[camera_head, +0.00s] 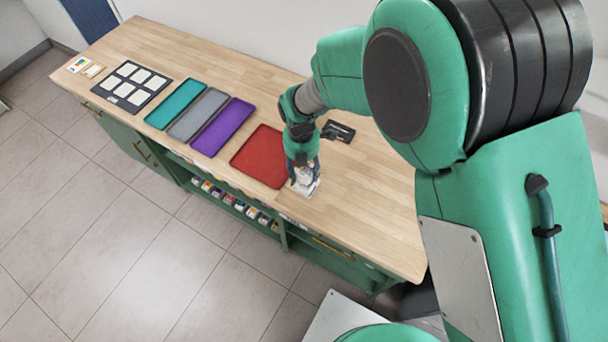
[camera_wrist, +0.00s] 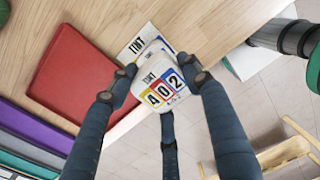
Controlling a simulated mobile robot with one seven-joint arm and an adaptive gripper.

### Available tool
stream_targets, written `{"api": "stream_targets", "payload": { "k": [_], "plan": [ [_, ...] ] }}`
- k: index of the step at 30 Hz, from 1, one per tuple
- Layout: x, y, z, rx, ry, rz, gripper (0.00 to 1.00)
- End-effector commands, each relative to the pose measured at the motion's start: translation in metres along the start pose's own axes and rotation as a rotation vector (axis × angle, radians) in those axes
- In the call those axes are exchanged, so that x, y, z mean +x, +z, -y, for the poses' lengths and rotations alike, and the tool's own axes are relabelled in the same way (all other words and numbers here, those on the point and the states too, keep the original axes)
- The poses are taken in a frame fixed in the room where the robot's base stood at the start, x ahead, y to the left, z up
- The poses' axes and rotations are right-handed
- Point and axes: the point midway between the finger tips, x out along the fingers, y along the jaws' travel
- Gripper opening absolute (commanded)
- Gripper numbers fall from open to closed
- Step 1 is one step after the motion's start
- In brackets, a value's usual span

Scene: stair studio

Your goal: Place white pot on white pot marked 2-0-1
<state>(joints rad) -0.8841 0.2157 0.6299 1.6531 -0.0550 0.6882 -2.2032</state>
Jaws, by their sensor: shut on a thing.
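My gripper (camera_head: 303,168) is low over the near part of the wooden counter, right of the red tray. In the wrist view my gripper (camera_wrist: 162,78) has its fingers closed around a white pot (camera_wrist: 153,80) with a label reading TINT 4 0 2 over yellow, red and blue patches. Another white piece lettered TINT (camera_wrist: 138,42) shows behind the held pot, mostly hidden. I cannot tell whether the two touch. In the head view, the white pot (camera_head: 305,177) is partly covered by the fingers. No 2-0-1 marking can be read in either view.
A red tray (camera_head: 261,146) lies left of the gripper, with purple (camera_head: 222,127), grey (camera_head: 199,111) and teal (camera_head: 176,102) trays beyond. A black rack with white squares (camera_head: 132,86) is far left. A small black tray (camera_head: 339,131) lies behind. Counter to the right is clear.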

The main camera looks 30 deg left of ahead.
Motion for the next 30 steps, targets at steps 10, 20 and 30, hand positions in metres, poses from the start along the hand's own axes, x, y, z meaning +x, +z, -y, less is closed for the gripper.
{"api": "stream_targets", "payload": {
  "k": [10, 20, 30],
  "plan": [
    [0.034, 0.002, -0.004, 0.0, 0.0, 0.0, 0.06],
    [0.035, 0.002, -0.004, 0.0, 0.0, 0.0, 0.06],
    [0.038, 0.002, -0.004, 0.0, 0.0, 0.0, 0.68]
  ]
}}
